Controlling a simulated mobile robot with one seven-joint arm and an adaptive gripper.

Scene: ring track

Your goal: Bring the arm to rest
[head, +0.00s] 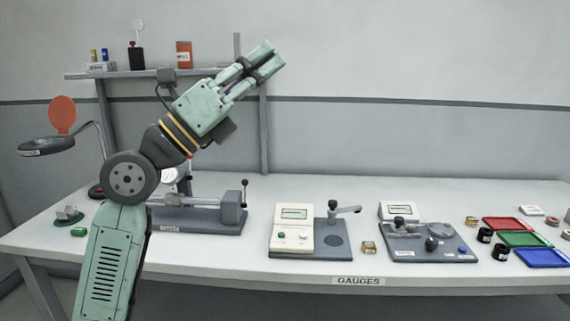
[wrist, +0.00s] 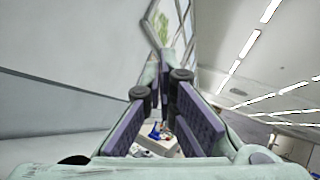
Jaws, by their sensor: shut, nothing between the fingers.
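My gripper (head: 268,61) is raised in the air at the upper middle of the head view, above the bench and in front of the back wall. It points up and to the right. Its fingers are shut with nothing between them. In the wrist view my gripper (wrist: 164,78) reaches away from the camera, and its fingertips come together against the wall and window area. My arm rises from the lower left of the head view and hides part of the bench and shelf behind it.
The white bench (head: 210,274) carries a grey vise-like device (head: 200,216), a cream gauge (head: 293,232), a second gauge unit (head: 430,246), and red (head: 507,224), green (head: 521,239) and blue (head: 541,257) trays. A shelf (head: 135,73) and a round magnifier (head: 47,145) stand near my arm.

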